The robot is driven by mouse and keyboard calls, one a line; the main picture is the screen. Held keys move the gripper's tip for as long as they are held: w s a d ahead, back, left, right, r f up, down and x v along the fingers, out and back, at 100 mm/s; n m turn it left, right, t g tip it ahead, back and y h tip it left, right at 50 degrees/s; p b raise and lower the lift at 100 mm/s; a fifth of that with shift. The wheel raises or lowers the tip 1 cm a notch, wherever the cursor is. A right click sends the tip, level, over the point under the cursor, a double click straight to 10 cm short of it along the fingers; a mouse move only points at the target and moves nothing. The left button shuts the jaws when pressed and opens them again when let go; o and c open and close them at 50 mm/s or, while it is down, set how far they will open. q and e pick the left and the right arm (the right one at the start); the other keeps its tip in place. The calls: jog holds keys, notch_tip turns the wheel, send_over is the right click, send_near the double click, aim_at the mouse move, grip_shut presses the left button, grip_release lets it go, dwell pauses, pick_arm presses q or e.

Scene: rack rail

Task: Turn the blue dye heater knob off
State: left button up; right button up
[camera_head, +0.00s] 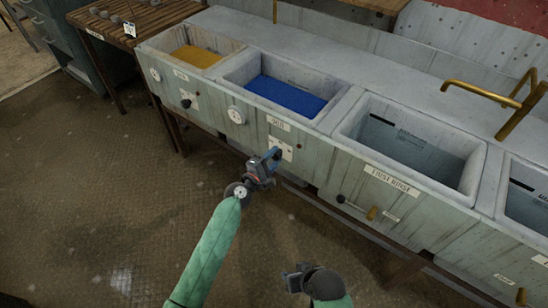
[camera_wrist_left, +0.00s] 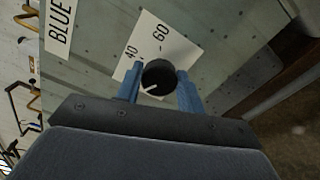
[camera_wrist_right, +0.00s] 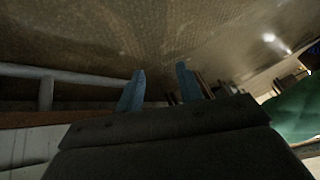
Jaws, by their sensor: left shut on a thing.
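The blue dye heater knob (camera_wrist_left: 158,77) is black and round with a white pointer line. It sits on a white dial plate (camera_wrist_left: 150,45) marked 40 and 60, beside a label reading BLUE (camera_wrist_left: 60,22). My left gripper (camera_wrist_left: 160,84) has its two blue fingers shut on either side of the knob; in the head view the gripper (camera_head: 272,158) is at the front panel below the blue dye basin (camera_head: 290,95) and hides the knob. The pointer points to the lower left in the left wrist view. My right gripper (camera_wrist_right: 158,85) is open and empty, away from the panel.
A yellow dye basin (camera_head: 200,55) with its own black knob (camera_head: 186,103) is to the left. A rinse basin (camera_head: 410,145) with a black knob (camera_head: 340,198) is to the right. A white round wheel (camera_head: 236,115) is on the panel nearby. Open floor lies in front.

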pick_arm(q)
jog(key=shift+a, duration=0.1)
pick_arm(e)
jog(key=shift+s, duration=0.1)
pick_arm(q)
jog(key=o, duration=0.8)
jog(key=shift+o, duration=0.9)
pick_arm(e)
jog(key=shift+s+f, duration=0.2)
jog(key=shift+s, duration=0.05)
